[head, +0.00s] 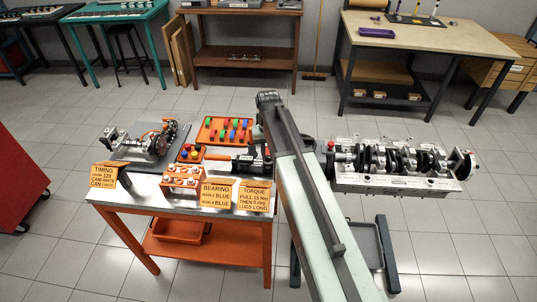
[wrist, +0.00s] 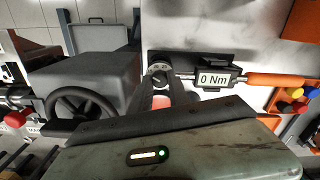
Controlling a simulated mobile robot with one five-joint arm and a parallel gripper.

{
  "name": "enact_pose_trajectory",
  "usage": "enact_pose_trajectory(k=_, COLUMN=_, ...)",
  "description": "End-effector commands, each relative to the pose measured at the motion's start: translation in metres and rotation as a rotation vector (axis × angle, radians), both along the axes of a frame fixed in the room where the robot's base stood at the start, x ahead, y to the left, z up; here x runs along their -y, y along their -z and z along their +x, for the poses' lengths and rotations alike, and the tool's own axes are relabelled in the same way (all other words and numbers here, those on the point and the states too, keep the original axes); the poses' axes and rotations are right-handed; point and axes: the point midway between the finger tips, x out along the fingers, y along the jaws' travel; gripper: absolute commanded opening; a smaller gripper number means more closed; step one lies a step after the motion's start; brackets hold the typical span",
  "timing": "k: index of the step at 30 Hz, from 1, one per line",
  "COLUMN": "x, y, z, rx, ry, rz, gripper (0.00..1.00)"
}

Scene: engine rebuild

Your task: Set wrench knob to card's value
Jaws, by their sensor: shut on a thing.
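The torque wrench (head: 243,162) lies on the bench, partly hidden behind my arm in the head view. In the wrist view its orange handle (wrist: 282,80) points right and its display (wrist: 214,78) reads "0 Nm". The round dark knob (wrist: 158,70) is at the wrench's left end. My gripper (wrist: 159,83) is shut on the knob, with its fingertips on either side. The head view hides my fingertips behind the arm. The orange torque card (head: 255,196) stands at the bench's front right and appears to read "PULL 15 Nm"; its lower lines are small.
The bench (head: 150,190) also holds orange timing (head: 108,176) and bearing cards (head: 216,194), an orange tray of coloured pieces (head: 223,130) and a small mechanism (head: 150,143). A grey block with a handwheel (wrist: 82,108) is left of my gripper. An engine block (head: 395,180) stands at right.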

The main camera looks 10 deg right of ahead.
Motion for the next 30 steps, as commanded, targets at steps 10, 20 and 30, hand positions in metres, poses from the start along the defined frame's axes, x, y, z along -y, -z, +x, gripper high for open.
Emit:
enact_pose_trajectory(k=10, x=0.0003, y=0.0, z=-0.0001, rx=0.0, ry=-0.016, rz=0.0, gripper=0.0)
enact_pose_trajectory(k=20, x=0.0007, y=0.0, z=-0.0001, rx=0.0, ry=-0.014, rz=0.0, gripper=0.44)
enact_pose_trajectory(k=30, x=0.0011, y=-0.0089, z=0.0, rx=0.0, ry=-0.013, rz=0.0, gripper=0.44)
